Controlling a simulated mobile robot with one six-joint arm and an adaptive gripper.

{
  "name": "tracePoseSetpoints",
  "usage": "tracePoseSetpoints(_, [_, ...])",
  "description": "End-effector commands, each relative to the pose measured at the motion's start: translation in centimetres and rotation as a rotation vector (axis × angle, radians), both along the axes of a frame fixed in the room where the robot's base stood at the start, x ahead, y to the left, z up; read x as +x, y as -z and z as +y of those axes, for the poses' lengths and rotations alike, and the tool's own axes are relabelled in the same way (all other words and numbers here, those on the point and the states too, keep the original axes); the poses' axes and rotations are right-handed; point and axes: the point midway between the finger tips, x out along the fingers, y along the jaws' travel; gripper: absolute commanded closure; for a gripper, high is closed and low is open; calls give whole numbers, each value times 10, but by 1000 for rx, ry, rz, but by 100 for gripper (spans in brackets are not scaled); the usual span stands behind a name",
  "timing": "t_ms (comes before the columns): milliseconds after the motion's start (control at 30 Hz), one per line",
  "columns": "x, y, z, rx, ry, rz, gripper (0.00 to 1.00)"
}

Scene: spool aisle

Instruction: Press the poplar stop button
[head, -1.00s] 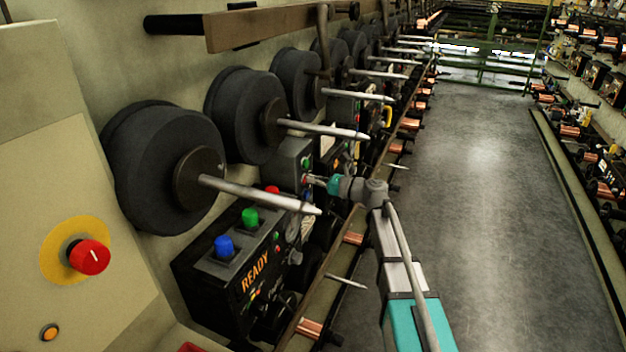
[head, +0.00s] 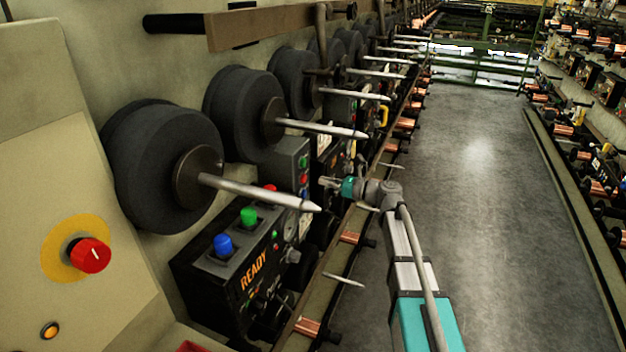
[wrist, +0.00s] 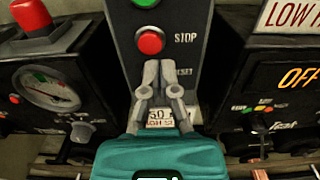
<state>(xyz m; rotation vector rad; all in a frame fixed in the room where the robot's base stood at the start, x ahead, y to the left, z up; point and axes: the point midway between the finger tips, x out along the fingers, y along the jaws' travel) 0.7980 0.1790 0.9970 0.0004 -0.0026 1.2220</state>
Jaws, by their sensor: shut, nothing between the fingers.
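A red button (wrist: 150,40) with the label STOP beside it sits on a grey upright control box (wrist: 188,20). The same box shows in the head view (head: 284,158), with the red button (head: 303,179) on its right face. My gripper (wrist: 158,68) is shut and empty. In the wrist view its fingertips appear just below the red button and partly cover the RESET label. In the head view my gripper (head: 325,182) is right of the box, with a visible gap to it. I cannot read the word poplar anywhere.
A green button (wrist: 144,2) sits above the red one. Black boxes with a gauge (wrist: 50,86) and an OFF display (wrist: 298,76) flank the control box. Spool spindles (head: 320,128) stick out nearby. The aisle floor (head: 480,220) is clear.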

Motion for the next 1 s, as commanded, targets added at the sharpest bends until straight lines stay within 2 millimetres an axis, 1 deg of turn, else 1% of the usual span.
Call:
tracePoseSetpoints(33, [-5, 0, -11, -1, 4, 0, 100])
tracePoseSetpoints(200, [-15, 1, -38, -1, 4, -1, 100])
tracePoseSetpoints(300, [-20, 1, -53, -2, 4, 0, 100])
tracePoseSetpoints(500, [-28, 1, -74, -2, 2, 0, 100])
tracePoseSetpoints(700, [-32, 1, -84, -2, 1, 0, 100])
tracePoseSetpoints(1000, [-32, 1, -85, -2, 0, 0, 100])
